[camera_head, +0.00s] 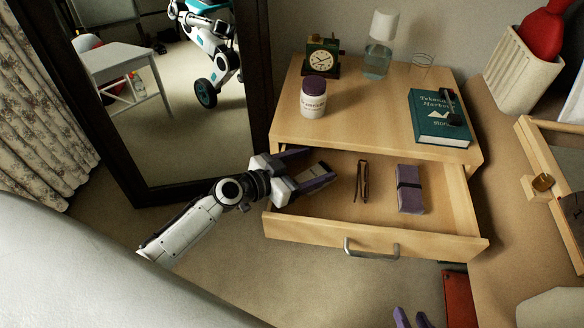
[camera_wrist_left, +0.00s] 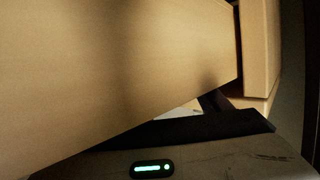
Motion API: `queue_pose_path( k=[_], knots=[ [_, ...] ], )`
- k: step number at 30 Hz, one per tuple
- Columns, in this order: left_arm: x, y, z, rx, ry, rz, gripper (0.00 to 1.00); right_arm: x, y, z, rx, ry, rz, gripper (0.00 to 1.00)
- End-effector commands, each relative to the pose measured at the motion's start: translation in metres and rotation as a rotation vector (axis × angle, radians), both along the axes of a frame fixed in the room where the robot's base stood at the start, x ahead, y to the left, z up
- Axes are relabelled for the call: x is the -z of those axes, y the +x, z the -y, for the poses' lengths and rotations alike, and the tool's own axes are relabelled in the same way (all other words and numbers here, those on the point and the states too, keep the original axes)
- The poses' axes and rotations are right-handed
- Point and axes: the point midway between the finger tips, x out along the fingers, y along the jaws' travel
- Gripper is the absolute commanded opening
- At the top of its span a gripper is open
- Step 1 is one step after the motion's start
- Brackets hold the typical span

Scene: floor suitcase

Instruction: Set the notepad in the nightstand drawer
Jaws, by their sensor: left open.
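The nightstand drawer (camera_head: 330,227) is pulled open below the nightstand top. My left gripper (camera_head: 308,166) is open at the drawer's left end, its dark purple-tipped fingers reaching inside. A small pale grey flat piece (camera_head: 311,171), possibly the notepad, shows between the fingers; they hide much of it. A pale patch (camera_wrist_left: 182,113) shows by a dark finger in the left wrist view. A purple pad-like item with a dark band (camera_head: 410,190) lies flat in the drawer's right half; I cannot tell whether it is the notepad. My right gripper (camera_head: 411,318) shows only purple fingertips, apart and empty.
Folded glasses (camera_head: 362,181) lie mid-drawer. A mirror (camera_head: 180,120) stands at left. A wooden panel fills much of the wrist view.

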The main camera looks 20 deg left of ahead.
Motion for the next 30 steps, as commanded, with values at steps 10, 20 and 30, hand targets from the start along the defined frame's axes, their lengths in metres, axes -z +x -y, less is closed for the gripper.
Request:
queue_pose_path(
  k=[10, 20, 30],
  knots=[
    [-0.026, -0.056, -0.029, 0.004, 0.004, 0.0, 0.7, -0.005, -0.009, 0.005, 0.022, 0.001, 0.014, 0.28],
    [-0.041, -0.096, -0.053, 0.002, 0.001, 0.002, 0.7, -0.002, -0.007, 0.003, 0.018, 0.004, 0.008, 0.28],
    [-0.044, -0.1, -0.055, 0.001, -0.001, 0.003, 0.7, -0.003, -0.005, 0.003, 0.017, 0.004, 0.009, 0.28]
  ],
)
